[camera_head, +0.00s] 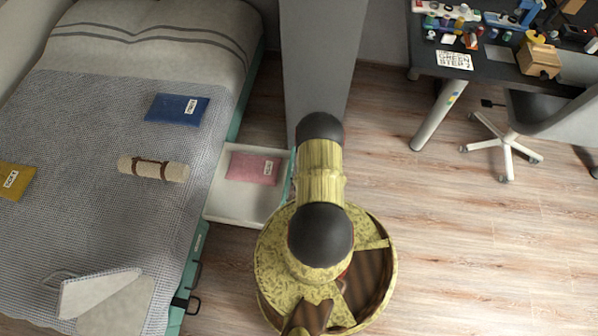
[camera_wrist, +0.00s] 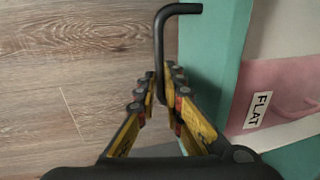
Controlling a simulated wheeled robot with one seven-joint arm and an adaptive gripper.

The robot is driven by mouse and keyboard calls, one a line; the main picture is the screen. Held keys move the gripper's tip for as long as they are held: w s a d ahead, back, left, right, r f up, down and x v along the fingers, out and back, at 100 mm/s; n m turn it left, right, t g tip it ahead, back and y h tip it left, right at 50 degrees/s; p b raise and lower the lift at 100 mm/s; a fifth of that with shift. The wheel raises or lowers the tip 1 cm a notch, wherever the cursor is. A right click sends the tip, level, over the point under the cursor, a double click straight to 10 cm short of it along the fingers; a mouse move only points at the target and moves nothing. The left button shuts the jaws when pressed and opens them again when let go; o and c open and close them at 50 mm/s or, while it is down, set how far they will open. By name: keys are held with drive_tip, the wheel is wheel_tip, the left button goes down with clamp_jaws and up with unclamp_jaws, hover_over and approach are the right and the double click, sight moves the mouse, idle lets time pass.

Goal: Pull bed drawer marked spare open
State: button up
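A white-walled drawer (camera_head: 228,211) stands pulled out from the right side of the bed. A pink packet (camera_head: 253,168) lies in it. In the wrist view, the packet (camera_wrist: 285,95) bears a label reading FLAT, and the drawer's teal front (camera_wrist: 213,50) is beside my gripper. A black bar handle (camera_wrist: 160,45) stands out from that front. My gripper (camera_wrist: 162,78) has its yellow-and-black fingers on both sides of the handle, closed on it. In the head view my arm hides the gripper and handle. No marking that reads "spare" is visible.
Another black handle (camera_head: 192,304) is on the nearer teal bed side. A grey pillar (camera_head: 318,60) stands close behind my arm. A desk (camera_head: 400,75) and office chair (camera_head: 505,150) are at right. Wooden floor (camera_head: 450,240) is clear at right.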

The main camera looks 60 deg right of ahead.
drive_tip(key=o, duration=0.5)
drive_tip(key=shift+s+d+r, duration=0.15)
drive_tip(key=shift+s+r, duration=0.2)
drive_tip(key=shift+r, duration=1.6)
drive_tip(key=shift+s+d+r, duration=0.15)
drive_tip(key=shift+s+r, duration=0.2)
drive_tip(key=shift+r, duration=1.6)
drive_tip(key=shift+s+d+r, duration=0.15)
drive_tip(key=shift+s+r, duration=0.2)
drive_tip(key=shift+r, duration=1.6)
drive_tip(key=shift+a, duration=0.1)
